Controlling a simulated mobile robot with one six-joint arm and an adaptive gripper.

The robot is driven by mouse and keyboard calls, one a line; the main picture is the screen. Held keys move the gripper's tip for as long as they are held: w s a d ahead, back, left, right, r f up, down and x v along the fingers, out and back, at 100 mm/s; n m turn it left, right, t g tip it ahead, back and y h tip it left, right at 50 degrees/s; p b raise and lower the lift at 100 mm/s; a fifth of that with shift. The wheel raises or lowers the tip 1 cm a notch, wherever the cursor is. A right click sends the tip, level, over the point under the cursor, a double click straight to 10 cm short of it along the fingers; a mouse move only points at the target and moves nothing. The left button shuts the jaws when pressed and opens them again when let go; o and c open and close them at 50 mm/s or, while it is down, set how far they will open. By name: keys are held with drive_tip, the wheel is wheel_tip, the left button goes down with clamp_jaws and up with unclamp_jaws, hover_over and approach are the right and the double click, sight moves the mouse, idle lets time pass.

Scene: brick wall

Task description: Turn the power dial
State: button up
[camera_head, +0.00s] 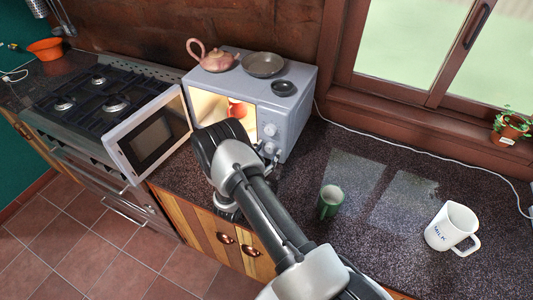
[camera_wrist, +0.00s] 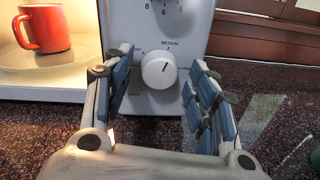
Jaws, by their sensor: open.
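The microwave (camera_head: 300,95) stands on the counter with its door (camera_head: 150,138) swung open to the left. Its white power dial (camera_wrist: 158,70) is the lower knob, marked with "MEDIUM" above it; a numbered dial (camera_wrist: 163,8) is partly cut off above. The power dial also shows in the head view (camera_head: 269,148), close to my arm. My gripper (camera_wrist: 163,66) is open, with one finger left and one right of the power dial in the wrist view. Whether either finger touches it I cannot tell. In the head view the fingers are mostly hidden by my arm.
A red mug (camera_wrist: 43,28) sits inside the lit microwave. A teapot (camera_head: 214,58), a pan (camera_head: 263,65) and a small dark dish (camera_head: 284,88) rest on top. A green cup (camera_head: 330,202) and a white milk jug (camera_head: 452,228) stand to the right on the counter.

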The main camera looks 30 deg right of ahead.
drive_tip(key=shift+d, duration=0.1)
drive_tip(key=shift+c, duration=0.5)
drive_tip(key=c, duration=1)
drive_tip(key=shift+m+b, duration=0.3)
drive_tip(key=shift+m, duration=0.2)
drive_tip(key=shift+m+b, duration=0.75)
drive_tip(key=shift+m, duration=0.25)
drive_tip(key=m+b, duration=0.3)
drive_tip(key=m, duration=0.1)
drive_tip(key=shift+f+y, duration=0.1)
drive_tip(key=shift+y, duration=0.2)
drive_tip(key=m+b, duration=0.4)
drive_tip(key=shift+m+b, duration=1.15)
drive_tip(key=shift+m, duration=0.15)
drive_tip(key=shift+r, duration=0.2)
